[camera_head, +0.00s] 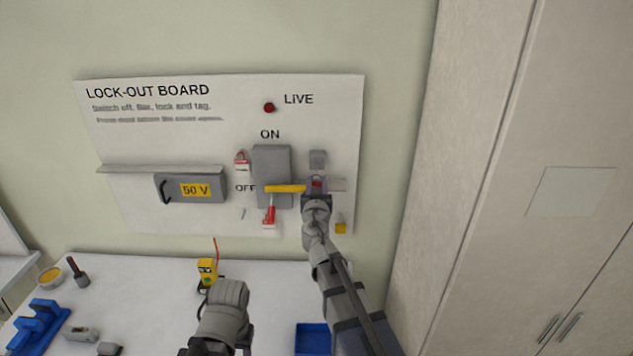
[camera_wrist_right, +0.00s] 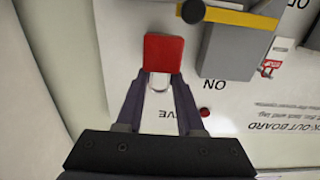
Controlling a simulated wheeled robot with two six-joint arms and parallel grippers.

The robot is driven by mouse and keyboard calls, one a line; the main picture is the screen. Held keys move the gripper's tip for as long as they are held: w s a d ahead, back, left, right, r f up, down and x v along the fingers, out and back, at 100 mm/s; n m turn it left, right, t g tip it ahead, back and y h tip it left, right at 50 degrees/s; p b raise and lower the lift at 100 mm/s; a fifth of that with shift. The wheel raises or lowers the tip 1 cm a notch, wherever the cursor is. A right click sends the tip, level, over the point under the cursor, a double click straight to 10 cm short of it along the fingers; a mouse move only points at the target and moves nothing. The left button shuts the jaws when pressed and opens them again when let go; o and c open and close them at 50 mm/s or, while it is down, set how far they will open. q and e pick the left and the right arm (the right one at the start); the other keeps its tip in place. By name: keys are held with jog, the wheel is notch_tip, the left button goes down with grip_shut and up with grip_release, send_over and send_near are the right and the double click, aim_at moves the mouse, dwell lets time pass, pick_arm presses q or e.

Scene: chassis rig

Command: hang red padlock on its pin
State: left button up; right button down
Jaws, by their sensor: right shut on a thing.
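The red padlock (camera_head: 317,182) is held at the lock-out board, just right of the yellow switch handle (camera_head: 286,188). In the right wrist view the padlock (camera_wrist_right: 163,54) shows its flat red body, with its pale shackle between the fingers. My right gripper (camera_wrist_right: 161,78) is shut on it; in the head view the gripper (camera_head: 316,192) partly hides it. I cannot make out the padlock's pin. My left arm's grey end (camera_head: 225,308) is low in the head view, over the table; its fingers are not clear.
A grey switch box (camera_head: 271,162) is close left of the padlock. A red and white tag (camera_head: 269,213) hangs below the handle. A 50 V box (camera_head: 190,188) juts from the board. A yellow meter (camera_head: 207,270), blue tray (camera_head: 312,338) and blue stand (camera_head: 38,326) are on the table.

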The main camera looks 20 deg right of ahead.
pick_arm(q)
jog(key=shift+s+a, duration=0.15)
jog(key=shift+s, duration=0.05)
pick_arm(e)
jog(key=shift+v, duration=1.15)
pick_arm(q)
jog(key=shift+f, duration=0.1)
pick_arm(e)
jog(key=shift+f, duration=0.1)
